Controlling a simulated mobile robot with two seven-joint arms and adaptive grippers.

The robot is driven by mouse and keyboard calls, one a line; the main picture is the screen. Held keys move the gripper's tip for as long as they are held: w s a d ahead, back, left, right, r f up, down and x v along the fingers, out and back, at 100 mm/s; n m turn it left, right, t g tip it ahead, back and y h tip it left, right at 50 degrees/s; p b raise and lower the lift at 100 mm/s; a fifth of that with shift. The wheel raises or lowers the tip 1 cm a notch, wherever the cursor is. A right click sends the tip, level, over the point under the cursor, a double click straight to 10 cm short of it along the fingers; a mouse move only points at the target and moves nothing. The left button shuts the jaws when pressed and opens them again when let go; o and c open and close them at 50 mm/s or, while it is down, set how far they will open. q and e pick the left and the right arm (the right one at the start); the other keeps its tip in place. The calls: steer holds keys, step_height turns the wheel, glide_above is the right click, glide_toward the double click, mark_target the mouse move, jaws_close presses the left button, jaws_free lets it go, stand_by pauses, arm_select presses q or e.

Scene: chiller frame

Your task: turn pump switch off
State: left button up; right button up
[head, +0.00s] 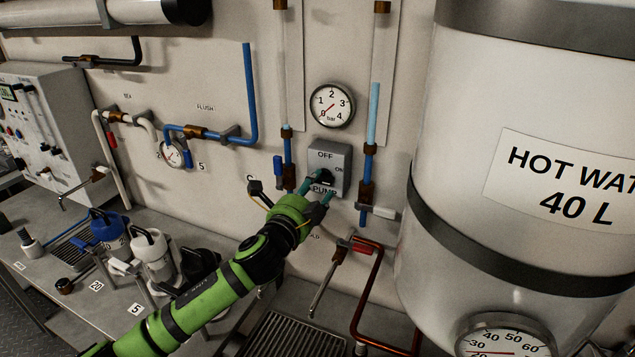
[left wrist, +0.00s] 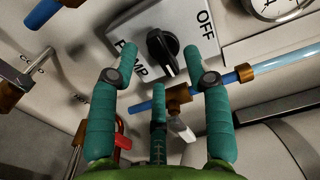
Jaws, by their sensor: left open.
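The pump switch is a grey box (head: 343,161) on the wall, marked OFF at its top, ON at its right and PUMP below. Its black knob (left wrist: 160,44) shows clearly in the left wrist view; my fingers partly cover it in the head view. There its long end points down the picture, across from the OFF mark, seemingly to the ON side. My left gripper (head: 318,195) is at the box's lower front. In the left wrist view its teal fingers (left wrist: 162,60) are spread, with the knob between and beyond the tips. Contact cannot be told. My right gripper is not in view.
A pressure gauge (head: 332,105) sits just above the box. Blue pipes with valves flank it, one at right (head: 369,155). A large hot water tank (head: 450,150) stands close at right. A red-handled valve (head: 362,246) is below. Bottles (head: 153,250) stand on the left counter.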

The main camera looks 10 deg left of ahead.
arm_select(q)
steer(key=shift+w+d, duration=0.2)
steer(key=shift+w, duration=0.55)
steer(key=shift+c, duration=0.4)
jaws_close()
